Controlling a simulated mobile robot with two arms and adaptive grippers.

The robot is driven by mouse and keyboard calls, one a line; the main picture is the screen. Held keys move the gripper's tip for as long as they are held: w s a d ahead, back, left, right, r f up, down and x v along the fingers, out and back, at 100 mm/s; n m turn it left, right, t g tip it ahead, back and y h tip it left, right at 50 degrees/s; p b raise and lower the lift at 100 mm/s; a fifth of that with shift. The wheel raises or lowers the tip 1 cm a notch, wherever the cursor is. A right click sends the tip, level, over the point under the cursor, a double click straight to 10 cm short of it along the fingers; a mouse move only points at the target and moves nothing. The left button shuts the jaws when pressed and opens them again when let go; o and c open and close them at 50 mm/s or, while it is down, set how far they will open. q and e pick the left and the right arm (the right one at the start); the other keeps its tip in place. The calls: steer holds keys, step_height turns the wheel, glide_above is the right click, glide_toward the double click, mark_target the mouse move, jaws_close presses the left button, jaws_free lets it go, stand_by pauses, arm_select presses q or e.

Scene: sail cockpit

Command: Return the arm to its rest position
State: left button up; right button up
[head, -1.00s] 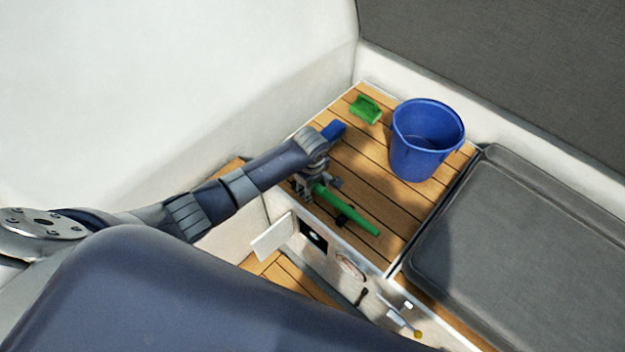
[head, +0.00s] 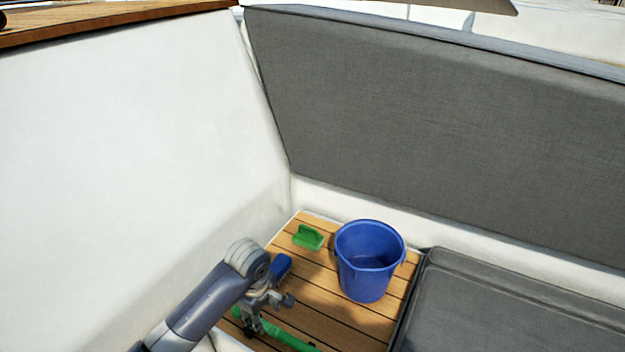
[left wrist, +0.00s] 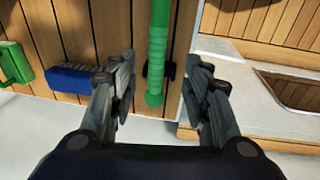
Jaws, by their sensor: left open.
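My left gripper (head: 265,308) is open, over the slatted wooden seat (head: 330,310) in the head view. A green handled tool (head: 288,338) lies on the slats by it, partly hidden by the gripper. In the left wrist view the gripper (left wrist: 160,82) has its fingers apart. The green tool's ribbed grip (left wrist: 156,60) shows between the fingers, with clear gaps on both sides. Whether the gripper is above or level with the grip I cannot tell. My right gripper is not in view.
A blue bucket (head: 365,280) stands on the slats. A green brush (head: 307,237) and a blue object (head: 281,265) lie left of it. White cockpit wall (head: 130,180) rises at left, a grey backrest (head: 430,130) behind, a grey cushion (head: 500,305) at right.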

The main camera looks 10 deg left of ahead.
arm_select(q)
steer(key=s+d+f+m+h, duration=0.1)
steer(key=s+d+m, duration=0.1)
steer(key=s+m, duration=0.3)
steer(key=s+d+f+m, duration=0.2)
steer(key=s+m, duration=0.1)
steer(key=s, duration=0.4)
steer(key=s+a+r+m+t, duration=0.1)
steer(key=s+a+r+m, duration=0.1)
steer(key=s+m, duration=0.3)
steer(key=s+a+r+m+t, duration=0.1)
steer(key=s+a+r+m, duration=0.15)
steer(key=s, duration=0.55)
step_height(320, 180, down, 27)
steer(key=s+g+p, duration=0.2)
steer(key=s+a+f+m, duration=0.1)
steer(key=s+a+f, duration=0.2)
steer(key=s+f, duration=1)
steer(key=s, duration=0.3)
steer(key=shift+s+f+g+y+p, duration=0.2)
steer(key=shift+g+y+p, duration=0.1)
steer(key=shift+g+p, duration=0.1)
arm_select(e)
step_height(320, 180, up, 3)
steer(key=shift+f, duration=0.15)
arm_select(q)
steer(key=shift+c, duration=0.3)
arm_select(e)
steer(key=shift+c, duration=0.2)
